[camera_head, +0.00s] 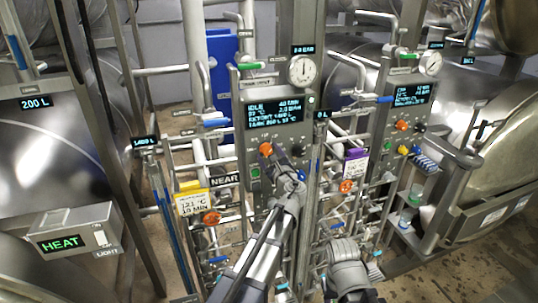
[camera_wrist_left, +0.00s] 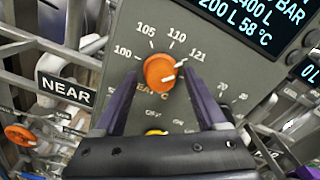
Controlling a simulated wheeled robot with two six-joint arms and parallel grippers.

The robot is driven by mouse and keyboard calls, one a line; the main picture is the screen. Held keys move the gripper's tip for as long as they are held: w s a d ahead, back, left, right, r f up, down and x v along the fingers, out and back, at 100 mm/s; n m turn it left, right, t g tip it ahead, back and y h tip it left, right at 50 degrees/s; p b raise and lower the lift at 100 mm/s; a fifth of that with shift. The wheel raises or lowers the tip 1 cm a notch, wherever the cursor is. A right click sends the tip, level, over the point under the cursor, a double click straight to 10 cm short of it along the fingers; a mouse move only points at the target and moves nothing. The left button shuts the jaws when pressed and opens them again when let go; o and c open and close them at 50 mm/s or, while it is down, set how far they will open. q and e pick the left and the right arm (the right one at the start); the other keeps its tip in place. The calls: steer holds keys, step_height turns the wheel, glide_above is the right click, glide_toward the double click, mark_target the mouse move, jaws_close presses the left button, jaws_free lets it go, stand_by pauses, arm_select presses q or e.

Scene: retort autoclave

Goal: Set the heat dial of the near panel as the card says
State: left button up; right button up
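The near panel (camera_head: 243,128) is a grey upright plate with a lit display, beside a sign reading NEAR. Its heat dial (camera_head: 265,149) is an orange knob, also in the left wrist view (camera_wrist_left: 160,70), with marks including 100, 105, 110 and 121. The knob's white line points right, roughly towards the 121 side; I cannot tell its exact setting. A yellow-topped card (camera_head: 192,205) at the panel's lower left reads 121 °C, 10 MIN. My left gripper (camera_wrist_left: 159,76) is open, its dark fingers on either side of the dial with small gaps. My right gripper's fingers do not show.
A purple-topped card (camera_head: 355,167) hangs right of the near panel. A second panel (camera_head: 404,110) with its own orange knob stands further right. Pipes and valves crowd around both panels. A HEAT sign box (camera_head: 60,241) is at the lower left.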

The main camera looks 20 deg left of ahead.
arm_select(q)
steer(key=v, duration=0.7)
steer(key=shift+s+d, duration=0.25)
steer(key=shift+s, duration=0.1)
steer(key=s+f+n+g+h+b, duration=0.1)
steer(key=s+f+n+g+b, duration=0.25)
steer(key=f, duration=0.55)
steer(key=s+d+f+n+g+h+b, duration=0.1)
steer(key=s+f+n+g+b, duration=0.1)
steer(key=s+f+n+b, duration=0.5)
steer(key=s+f+n+g+h+b, duration=0.1)
steer(key=s+f+n+g+b, duration=0.15)
steer(key=f, duration=0.85)
steer(key=s+d+f+n+g+h+b, duration=0.3)
steer(key=s+d+f+b, duration=0.1)
steer(key=s+f, duration=0.3)
steer(key=s+d+f+n+g+h+b, duration=0.2)
steer(key=s+d+f+n+g+b, duration=0.1)
steer(key=s+d+f, duration=0.4)
steer(key=shift+s+f+g+h+b, duration=0.4)
steer(key=shift+s+f+g, duration=0.2)
steer(key=shift+s+f, duration=0.4)
